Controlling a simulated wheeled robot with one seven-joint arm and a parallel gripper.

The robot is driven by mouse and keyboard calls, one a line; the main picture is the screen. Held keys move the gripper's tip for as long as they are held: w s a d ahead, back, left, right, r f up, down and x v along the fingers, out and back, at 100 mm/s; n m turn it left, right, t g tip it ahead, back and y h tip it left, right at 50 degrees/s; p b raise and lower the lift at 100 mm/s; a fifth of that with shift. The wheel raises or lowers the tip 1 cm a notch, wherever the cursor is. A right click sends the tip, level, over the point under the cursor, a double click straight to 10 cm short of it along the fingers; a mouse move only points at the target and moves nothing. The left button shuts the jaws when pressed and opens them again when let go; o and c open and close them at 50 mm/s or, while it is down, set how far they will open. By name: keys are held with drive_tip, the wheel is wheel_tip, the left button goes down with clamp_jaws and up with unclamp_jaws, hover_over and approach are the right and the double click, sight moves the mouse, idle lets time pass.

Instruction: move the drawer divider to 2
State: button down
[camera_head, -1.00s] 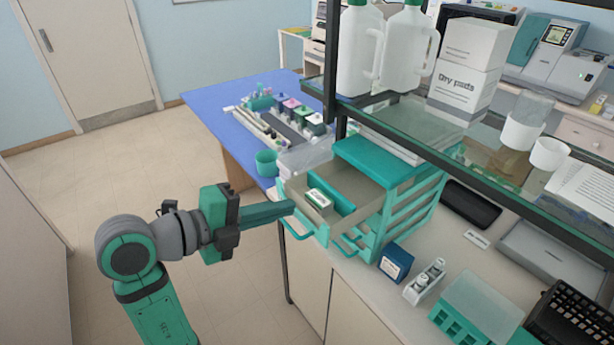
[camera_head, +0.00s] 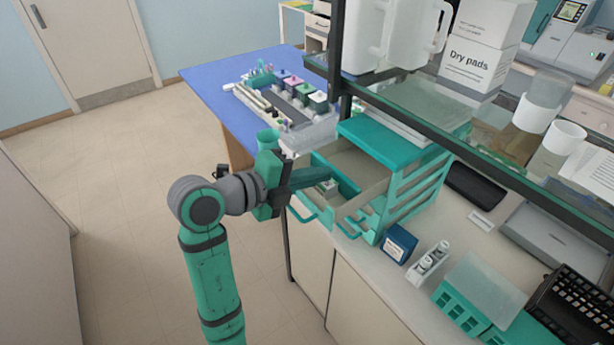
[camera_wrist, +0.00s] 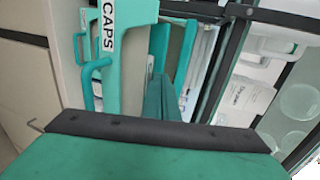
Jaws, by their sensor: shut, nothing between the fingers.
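The open top drawer (camera_head: 375,195) of a teal cabinet shows right of centre in the head view. The drawer divider (camera_head: 347,184) is a teal upright strip inside it. My gripper (camera_head: 322,174) is shut and empty, its fingers reaching over the near-left part of the drawer, beside the divider. I cannot tell whether they touch it. A small green-and-white item (camera_head: 327,188) lies in the drawer, partly hidden by the fingers. In the wrist view, the fingers (camera_wrist: 158,92) point into the drawer beside its front, labelled CAPS (camera_wrist: 108,28). No position numbers are readable.
A glass shelf (camera_head: 440,130) with jugs and a Dry pads box (camera_head: 478,55) overhangs the cabinet. A blue box (camera_head: 398,243) stands in front of the cabinet.

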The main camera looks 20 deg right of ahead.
sight(337, 169)
drive_tip(key=shift+w+d, duration=0.15)
drive_tip(key=d, duration=0.1)
drive_tip(key=w+d, duration=0.1)
drive_tip(key=d, duration=0.3)
drive_tip(key=shift+w, duration=0.4)
drive_tip(key=shift+f+v, duration=0.45)
drive_tip(key=shift+v, duration=4.5)
drive_tip(key=x, duration=0.8)
drive_tip(key=shift+d+f, duration=0.15)
drive_tip(key=shift+d, duration=0.25)
drive_tip(key=shift+w+d+f, duration=0.1)
drive_tip(key=shift+w+d, duration=0.1)
drive_tip(key=shift+d, duration=0.05)
